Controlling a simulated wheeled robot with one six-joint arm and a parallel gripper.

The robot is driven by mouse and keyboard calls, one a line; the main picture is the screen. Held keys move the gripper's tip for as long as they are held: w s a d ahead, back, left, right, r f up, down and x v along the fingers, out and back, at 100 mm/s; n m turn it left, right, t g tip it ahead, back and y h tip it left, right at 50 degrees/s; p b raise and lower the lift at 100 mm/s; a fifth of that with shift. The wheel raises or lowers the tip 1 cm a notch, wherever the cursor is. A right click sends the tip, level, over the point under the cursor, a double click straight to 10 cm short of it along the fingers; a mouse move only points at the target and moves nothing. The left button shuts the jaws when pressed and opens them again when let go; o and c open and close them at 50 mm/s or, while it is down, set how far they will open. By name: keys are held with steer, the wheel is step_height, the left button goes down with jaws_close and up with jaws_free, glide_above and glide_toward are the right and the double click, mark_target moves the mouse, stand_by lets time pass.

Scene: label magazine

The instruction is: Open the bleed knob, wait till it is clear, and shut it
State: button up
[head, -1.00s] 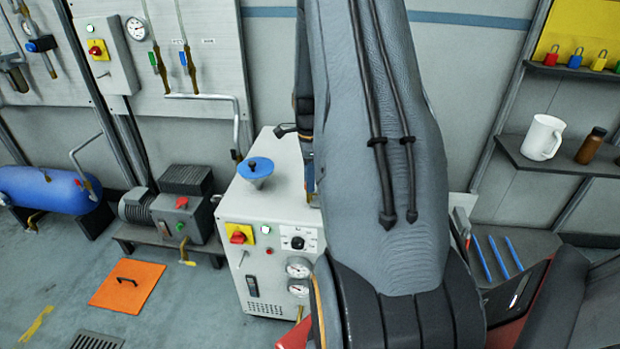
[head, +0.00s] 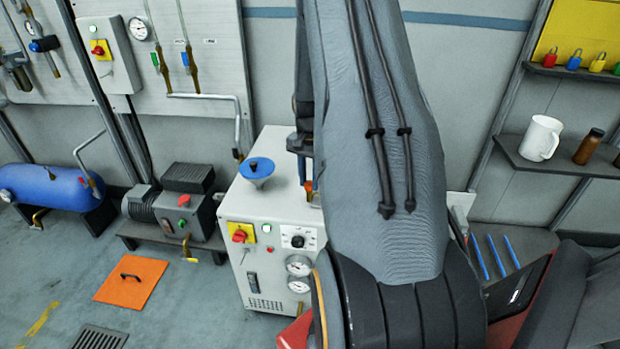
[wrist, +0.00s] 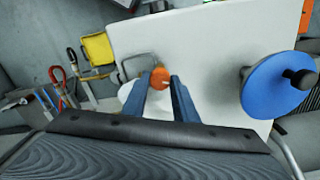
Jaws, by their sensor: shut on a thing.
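The bleed knob (wrist: 160,77) is a small round orange-red knob with a pale pointer mark, over the white cabinet top in the wrist view. My gripper (wrist: 161,84) has its two blue-grey fingers on either side of the knob and is shut on it. A pale rounded part (wrist: 133,93) lies behind the fingers, mostly hidden. In the head view the knob (head: 308,187) is a small orange-red spot at the right of the cabinet top, below my dark wrist. My arm covers much around it. Whether any fluid or bubbles show cannot be told.
A blue funnel-like part (head: 257,169) with a black knob stands on the white cabinet (head: 236,205). The cabinet front carries a red switch (head: 239,236) and gauges (head: 299,265). A shelf (head: 560,160) with a white mug (head: 541,138) is at the right.

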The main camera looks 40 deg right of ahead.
steer(key=n, duration=0.3)
steer(key=shift+r+n+p, duration=0.1)
steer(key=shift+n+p, duration=0.3)
steer(key=n+p, duration=0.1)
steer(key=n, duration=0.3)
steer(key=shift+n, duration=0.3)
steer(key=n, duration=0.3)
steer(key=shift+w, duration=0.1)
steer(key=shift+n+p, duration=0.55)
steer(key=shift+n, duration=1.55)
steer(key=o, duration=1.1)
steer(key=shift+c, duration=0.2)
